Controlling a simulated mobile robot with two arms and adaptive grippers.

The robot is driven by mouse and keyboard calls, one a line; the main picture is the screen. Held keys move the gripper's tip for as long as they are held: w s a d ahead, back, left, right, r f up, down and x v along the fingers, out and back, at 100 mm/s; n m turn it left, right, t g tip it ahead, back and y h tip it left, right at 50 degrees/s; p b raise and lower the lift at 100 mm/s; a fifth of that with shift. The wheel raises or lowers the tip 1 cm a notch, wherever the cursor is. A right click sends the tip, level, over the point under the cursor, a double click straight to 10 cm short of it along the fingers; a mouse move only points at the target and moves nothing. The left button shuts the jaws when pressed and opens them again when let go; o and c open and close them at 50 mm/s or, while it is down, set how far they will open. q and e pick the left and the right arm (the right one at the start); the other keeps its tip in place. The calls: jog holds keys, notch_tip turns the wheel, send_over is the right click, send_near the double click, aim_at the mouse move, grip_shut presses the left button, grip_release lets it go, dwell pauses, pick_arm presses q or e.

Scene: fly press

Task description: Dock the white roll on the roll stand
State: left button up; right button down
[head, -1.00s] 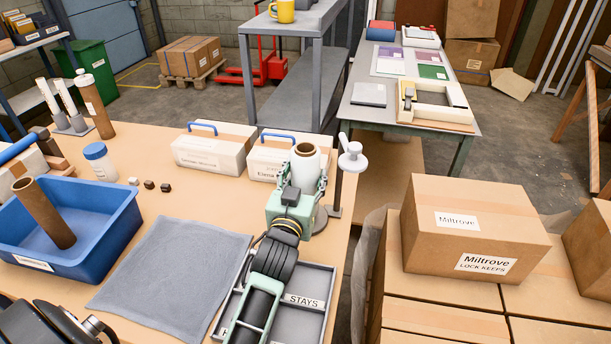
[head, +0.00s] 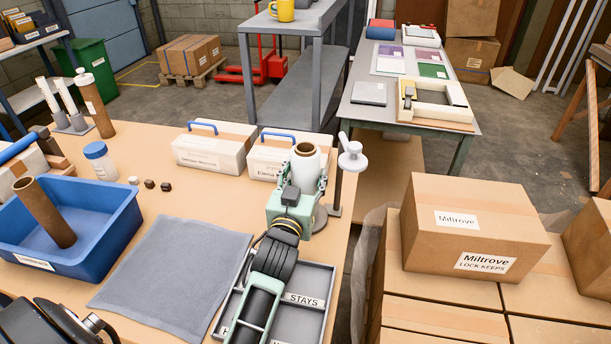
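The white roll (head: 305,168) has a brown core and stands upright near the right edge of the work table. My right gripper (head: 306,185) has its green fingers on both sides of the roll and is shut on it. A round grey base (head: 320,216) shows just behind the gripper, and a dark post (head: 337,190) with a white knob (head: 352,158) rises beside the roll. These look like parts of the roll stand. The gripper hides the roll's lower end, so I cannot tell whether it rests on the base. My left gripper is not in view.
A blue bin (head: 75,235) holding a brown tube, a grey cloth (head: 175,275) and a grey tray (head: 300,310) lie on the table. Two white boxes with blue handles (head: 214,150) stand behind. Cartons (head: 475,235) are stacked at the right.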

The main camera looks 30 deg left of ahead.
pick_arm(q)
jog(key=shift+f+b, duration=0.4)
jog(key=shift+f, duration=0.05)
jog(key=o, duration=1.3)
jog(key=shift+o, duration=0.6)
